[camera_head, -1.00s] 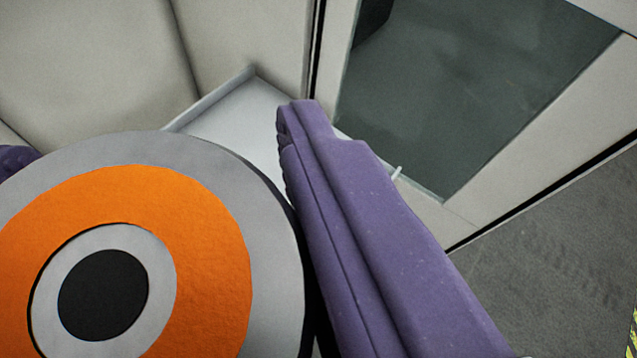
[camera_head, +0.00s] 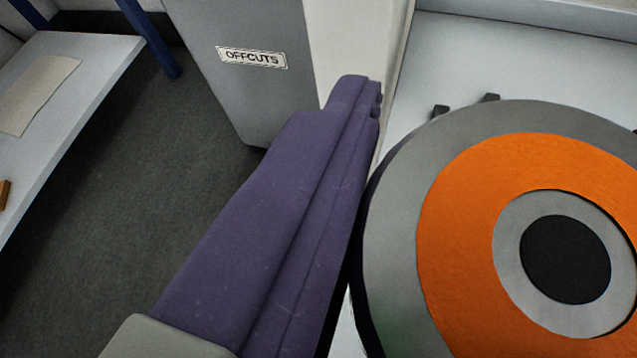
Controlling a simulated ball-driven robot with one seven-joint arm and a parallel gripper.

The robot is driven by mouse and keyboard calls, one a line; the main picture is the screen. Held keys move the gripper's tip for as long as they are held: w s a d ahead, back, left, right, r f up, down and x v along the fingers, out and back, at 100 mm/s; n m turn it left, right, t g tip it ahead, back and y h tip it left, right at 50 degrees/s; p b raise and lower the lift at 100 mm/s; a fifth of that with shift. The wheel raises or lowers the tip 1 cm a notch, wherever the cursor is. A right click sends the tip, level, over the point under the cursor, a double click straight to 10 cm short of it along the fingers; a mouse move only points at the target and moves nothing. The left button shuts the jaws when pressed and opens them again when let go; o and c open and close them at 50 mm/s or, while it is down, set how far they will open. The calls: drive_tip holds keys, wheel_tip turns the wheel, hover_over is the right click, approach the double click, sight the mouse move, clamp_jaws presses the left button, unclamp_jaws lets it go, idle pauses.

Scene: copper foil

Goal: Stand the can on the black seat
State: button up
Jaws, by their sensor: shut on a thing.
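My gripper (camera_head: 352,100) shows one purple finger, running up from the lower left to a ridged tip. Its other finger is out of view. Against the finger's inner side is a large round end with a grey rim, an orange ring and a black centre, which looks like the end of the can (camera_head: 465,240). My gripper is shut on it. The can's end faces the camera and hides its body and part of what lies beyond. Its right side reaches the picture's edge. I see no black seat.
A grey bin (camera_head: 230,95) labelled OFFCUTS stands beyond the finger, beside a cream panel (camera_head: 350,45). A pale bench (camera_head: 85,85) at left bears a beige sheet (camera_head: 40,95). A white surface (camera_head: 520,60) lies behind the can. Dark floor (camera_head: 140,160) between is clear.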

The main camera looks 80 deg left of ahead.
drive_tip(key=shift+n+g, duration=0.3)
drive_tip(key=s+a+f, duration=0.2)
drive_tip(key=f, duration=0.1)
drive_tip(key=shift+a+b, duration=0.1)
drive_tip(key=shift+b, duration=0.2)
drive_tip(key=w+a+b, duration=0.1)
drive_tip(key=w, duration=0.3)
drive_tip(key=w+a+f+b, duration=0.1)
drive_tip(key=w+a+b, duration=0.1)
drive_tip(key=w, duration=0.2)
drive_tip(key=w+a+b, duration=0.2)
drive_tip(key=w, duration=0.2)
drive_tip(key=shift+w+f, duration=0.15)
drive_tip(key=shift+w, duration=0.25)
drive_tip(key=f, duration=0.1)
drive_tip(key=f+b, duration=0.2)
drive_tip(key=shift+w+a+f, duration=0.15)
drive_tip(key=shift+w+f, duration=0.2)
drive_tip(key=shift+f, duration=0.05)
drive_tip(key=shift+r, duration=0.1)
drive_tip(key=shift+b, duration=0.3)
drive_tip(key=o, duration=1.3)
